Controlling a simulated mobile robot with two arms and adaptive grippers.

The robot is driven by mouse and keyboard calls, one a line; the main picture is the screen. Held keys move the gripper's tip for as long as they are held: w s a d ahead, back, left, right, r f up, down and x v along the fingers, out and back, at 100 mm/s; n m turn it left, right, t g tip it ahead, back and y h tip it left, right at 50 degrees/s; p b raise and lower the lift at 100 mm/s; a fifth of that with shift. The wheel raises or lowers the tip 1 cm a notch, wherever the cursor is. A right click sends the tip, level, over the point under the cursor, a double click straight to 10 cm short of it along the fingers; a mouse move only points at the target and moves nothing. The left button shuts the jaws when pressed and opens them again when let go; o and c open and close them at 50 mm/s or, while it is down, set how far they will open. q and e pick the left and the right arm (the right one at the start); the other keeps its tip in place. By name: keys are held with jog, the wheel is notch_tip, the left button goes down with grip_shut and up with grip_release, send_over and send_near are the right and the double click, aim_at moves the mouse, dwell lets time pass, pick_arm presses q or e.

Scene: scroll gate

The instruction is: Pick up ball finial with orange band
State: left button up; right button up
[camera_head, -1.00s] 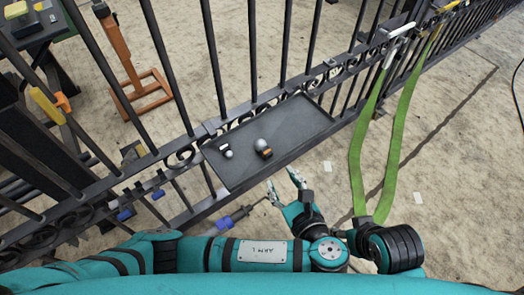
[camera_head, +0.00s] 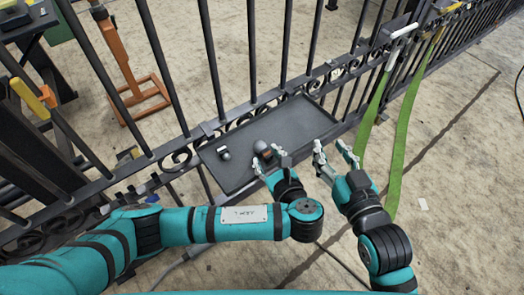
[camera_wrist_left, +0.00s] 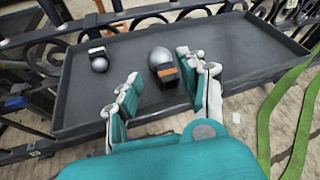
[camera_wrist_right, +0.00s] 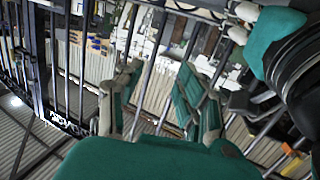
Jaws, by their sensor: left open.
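The ball finial with orange band (camera_head: 260,146) is a grey ball on a dark base with an orange stripe. It lies on a dark tray (camera_head: 307,119) against the fence. In the left wrist view the finial (camera_wrist_left: 160,57) shows between and just beyond my spread fingers, its banded end toward me. My left gripper (camera_head: 267,157) is open, over the tray's front edge beside the finial; whether it touches cannot be told. A smaller ball with a white band (camera_wrist_left: 99,64) lies left of it. My right gripper (camera_head: 331,149) is open and empty, right of the tray's front edge.
The black fence (camera_head: 208,55) runs behind the tray. A green strap (camera_head: 405,130) hangs from it at the right, near my right gripper. An orange stand (camera_head: 127,75) is behind the fence at the left. The tray's right half is bare.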

aim_at(262, 150)
pick_arm(q)
jog(key=shift+w+a+f, duration=0.2)
jog(key=shift+w+f, duration=0.05)
jog(key=shift+w, duration=0.4)
jog(key=b+x, duration=0.2)
jog(key=x, duration=0.2)
jog(key=shift+w+a, duration=0.1)
jog(key=shift+w, duration=0.2)
pick_arm(e)
notch_tip(262, 150, up, 9)
jog(key=a+t+y, duration=0.1)
jog(key=t+y, duration=0.1)
jog(key=t, duration=0.3)
jog(key=shift+s+t, duration=0.2)
jog(key=shift+t, duration=0.1)
pick_arm(q)
jog(key=shift+c, duration=0.2)
pick_arm(e)
jog(key=shift+a, duration=0.1)
pick_arm(q)
jog(key=shift+f, duration=0.1)
grip_shut()
